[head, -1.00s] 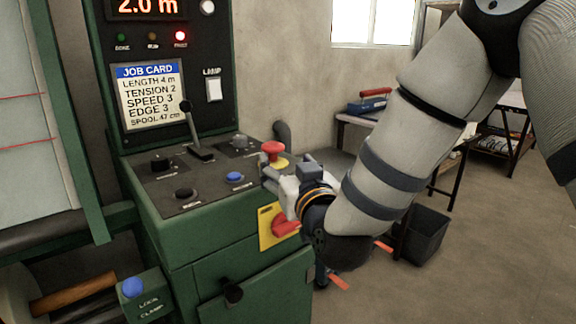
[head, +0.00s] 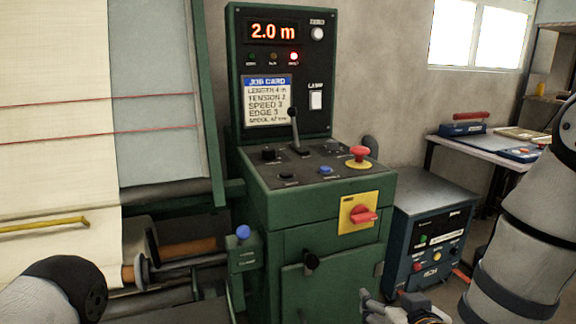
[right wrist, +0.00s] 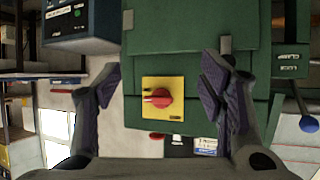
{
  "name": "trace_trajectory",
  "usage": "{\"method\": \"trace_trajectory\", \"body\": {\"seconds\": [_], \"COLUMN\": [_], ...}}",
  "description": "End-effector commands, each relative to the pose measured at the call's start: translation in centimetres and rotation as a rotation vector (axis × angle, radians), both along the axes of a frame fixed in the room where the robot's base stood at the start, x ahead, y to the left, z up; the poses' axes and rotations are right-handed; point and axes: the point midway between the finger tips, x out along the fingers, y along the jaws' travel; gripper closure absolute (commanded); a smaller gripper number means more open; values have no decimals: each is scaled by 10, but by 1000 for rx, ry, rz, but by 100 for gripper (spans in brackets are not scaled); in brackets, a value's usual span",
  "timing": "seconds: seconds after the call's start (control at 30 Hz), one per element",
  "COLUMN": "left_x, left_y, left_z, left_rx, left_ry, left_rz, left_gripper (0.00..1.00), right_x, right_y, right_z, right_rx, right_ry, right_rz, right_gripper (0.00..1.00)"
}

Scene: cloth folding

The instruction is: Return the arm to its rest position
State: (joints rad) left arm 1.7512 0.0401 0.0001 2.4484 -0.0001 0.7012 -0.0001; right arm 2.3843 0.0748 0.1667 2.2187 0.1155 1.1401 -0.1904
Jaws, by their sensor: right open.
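My right gripper (head: 405,312) is at the bottom edge in the head view, low in front of the green machine cabinet (head: 325,262). In the right wrist view the right gripper (right wrist: 160,82) has its two dark fingers spread wide, with nothing between them. The red switch on its yellow plate (right wrist: 157,98) shows beyond the gap, with space between. My right arm (head: 515,240) comes in from the right edge. My left arm (head: 45,295) is at the lower left; its gripper end is hard to make out against the machine's dark bars and roller.
The control panel (head: 285,176) has knobs, a lever and a red mushroom button (head: 359,153). A blue-grey box (head: 425,205) stands right of the cabinet, near a table (head: 480,150). Cream cloth (head: 55,150) hangs at the left. A blue-button clamp box (head: 243,252) juts out.

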Motion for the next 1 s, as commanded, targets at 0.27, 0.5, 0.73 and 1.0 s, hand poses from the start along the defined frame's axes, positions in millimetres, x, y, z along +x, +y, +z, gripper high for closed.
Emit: {"method": "trace_trajectory", "body": {"seconds": [0.27,0.5,0.73,1.0], "left_x": [1,3,3,3], "left_y": [0,0,0,0], "left_z": [3,4,5,4], "left_rx": [0,0,0,0], "left_ry": [-5,-11,-12,-11], "left_rz": [0,0,0,0], "left_gripper": [60,60,60,60], "right_x": [-204,-382,-423,-421], "right_y": [-16,-32,-36,-36], "right_z": [-168,-203,-200,-200], "right_rx": [19,18,16,16], "right_ry": [689,1180,1293,1289], "right_rz": [8,-25,-37,-36], "right_gripper": [37,37,37,37]}}
